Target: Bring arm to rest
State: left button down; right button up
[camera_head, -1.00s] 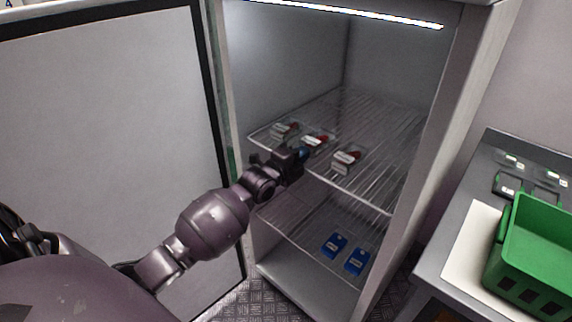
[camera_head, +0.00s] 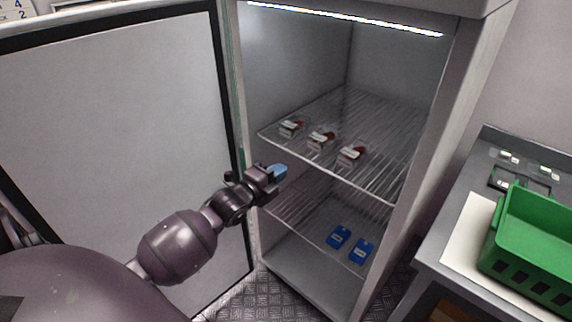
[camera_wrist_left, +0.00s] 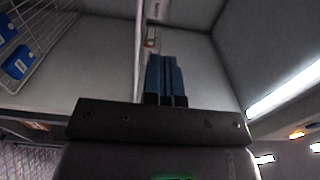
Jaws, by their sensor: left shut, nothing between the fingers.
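My left gripper (camera_head: 278,172) is in front of the open fridge, just outside the upper shelf's front edge. Its blue fingers are together with nothing between them; the left wrist view also shows them closed (camera_wrist_left: 165,78). Three small berry packs with red contents stand in a row on the upper wire shelf: a left one (camera_head: 291,128), a middle one (camera_head: 321,140) and a right one (camera_head: 351,155). They are apart from the gripper. My right gripper is not in view.
The fridge door (camera_head: 110,150) stands open at the left. Two blue packs (camera_head: 338,237) (camera_head: 361,251) sit on the lower shelf. A green crate (camera_head: 535,235) stands on the counter (camera_head: 440,262) at the right. Bare floor shows below the fridge.

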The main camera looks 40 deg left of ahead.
pick_arm(q)
jog(key=shift+s, duration=0.4)
jog(key=s+d+f+n+g+p, duration=0.1)
jog(key=s+d+f+n+g, duration=0.1)
jog(key=s+f+n, duration=0.3)
jog(key=s+d+f+n+g+y, duration=0.1)
jog(key=s+d+f+n, duration=0.4)
jog(key=s, duration=0.8)
jog(key=s+d+f+n+g+p, duration=0.1)
jog(key=s+d+f+n+g, duration=0.3)
jog(key=s+n, duration=0.3)
jog(key=shift+s+f+n+y+p, duration=0.3)
jog(key=shift+s+f+n, duration=0.15)
jog(key=shift+s, duration=0.45)
